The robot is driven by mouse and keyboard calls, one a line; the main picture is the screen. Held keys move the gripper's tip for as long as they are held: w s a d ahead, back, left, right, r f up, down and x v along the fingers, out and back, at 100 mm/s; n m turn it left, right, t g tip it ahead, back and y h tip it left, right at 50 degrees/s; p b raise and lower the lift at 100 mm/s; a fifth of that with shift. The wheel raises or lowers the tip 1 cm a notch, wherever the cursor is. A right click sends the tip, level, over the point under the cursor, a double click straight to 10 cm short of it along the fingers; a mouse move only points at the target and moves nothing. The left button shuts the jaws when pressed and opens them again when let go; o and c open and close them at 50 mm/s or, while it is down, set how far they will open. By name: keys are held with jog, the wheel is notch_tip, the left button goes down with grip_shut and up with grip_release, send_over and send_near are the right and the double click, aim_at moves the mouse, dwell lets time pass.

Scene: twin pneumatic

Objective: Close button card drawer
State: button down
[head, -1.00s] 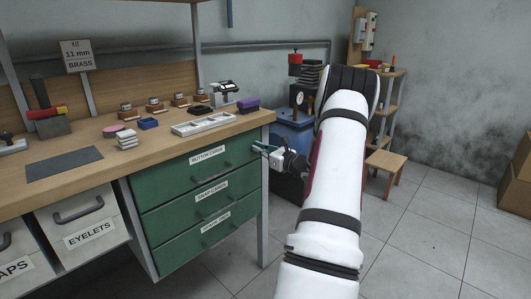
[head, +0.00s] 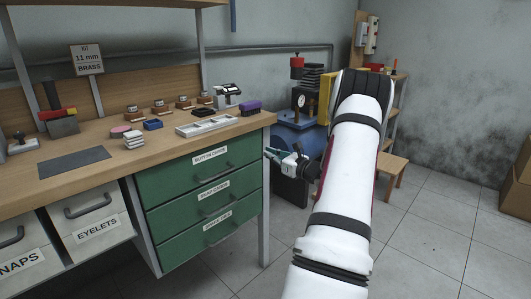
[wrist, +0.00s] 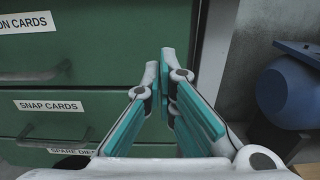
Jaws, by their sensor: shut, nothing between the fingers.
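The button card drawer (head: 190,176) is the top green drawer of the bench cabinet, with a white label and a dark bar handle (head: 214,167). Its front looks about level with the drawers below. In the wrist view, part of this drawer (wrist: 120,45) shows at upper left with its label cut off. My gripper (head: 267,153) is beside the cabinet's right edge, clear of the handle. In the wrist view, my gripper (wrist: 160,64) has its teal-padded fingers together and empty, in front of the drawer's right side and the cabinet post.
The snap cards drawer (head: 190,204) and spare dies drawer (head: 190,241) lie below. A grey bench leg (head: 265,210) stands right of the drawers. A blue machine (head: 300,140) is behind my gripper. The tiled floor (head: 430,240) at right is open.

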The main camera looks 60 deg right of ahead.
jog(key=p+v, duration=0.2)
jog(key=v, duration=0.6)
jog(key=shift+s, duration=0.35)
